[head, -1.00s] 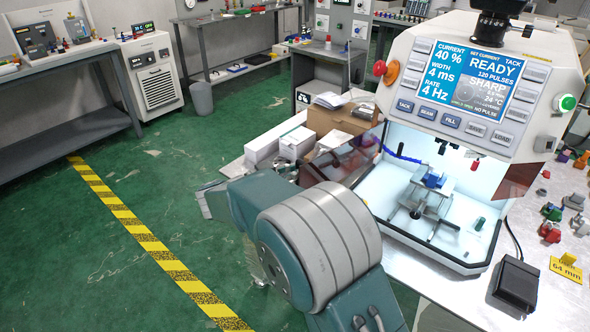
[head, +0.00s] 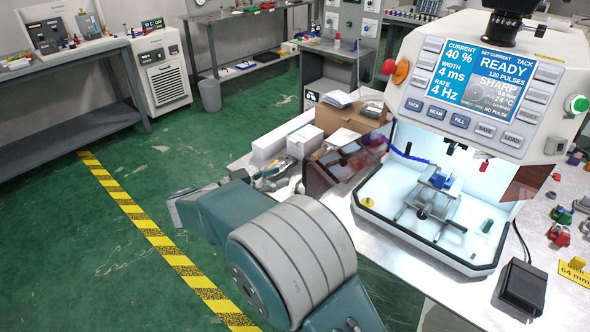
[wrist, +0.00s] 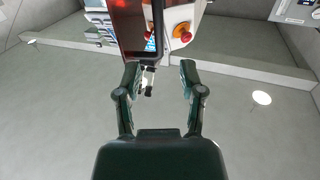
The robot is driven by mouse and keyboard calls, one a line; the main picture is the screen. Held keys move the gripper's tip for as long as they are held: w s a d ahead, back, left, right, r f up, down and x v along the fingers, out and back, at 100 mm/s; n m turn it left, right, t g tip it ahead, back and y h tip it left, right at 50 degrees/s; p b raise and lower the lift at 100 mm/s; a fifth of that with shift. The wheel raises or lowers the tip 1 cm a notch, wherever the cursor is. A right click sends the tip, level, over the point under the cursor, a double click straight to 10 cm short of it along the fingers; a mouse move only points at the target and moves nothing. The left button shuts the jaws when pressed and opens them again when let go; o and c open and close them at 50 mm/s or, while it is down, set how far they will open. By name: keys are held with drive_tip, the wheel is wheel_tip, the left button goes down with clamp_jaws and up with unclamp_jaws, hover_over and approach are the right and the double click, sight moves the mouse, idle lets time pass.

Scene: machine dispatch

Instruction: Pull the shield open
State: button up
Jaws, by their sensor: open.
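The shield (head: 345,162) is a dark red, see-through panel at the left side of the white machine in the head view. It stands angled outward, and the lit chamber (head: 412,211) shows uncovered at the front. In the wrist view the shield (wrist: 128,25) hangs dark red with a black edge at the top, ahead of my gripper (wrist: 160,78). My gripper's fingers are apart. A small dark handle-like part (wrist: 149,82) shows between them, nearer the left finger; I cannot tell if they touch.
Boxes and papers (head: 340,118) lie behind the shield. A red stop knob (head: 389,67) sits on the machine's upper left. A black pedal (head: 522,287) and small coloured parts are on the bench at right. Green floor is open at left.

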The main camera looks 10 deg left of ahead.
drive_tip(key=v, duration=0.4)
drive_tip(key=shift+s+a, duration=0.15)
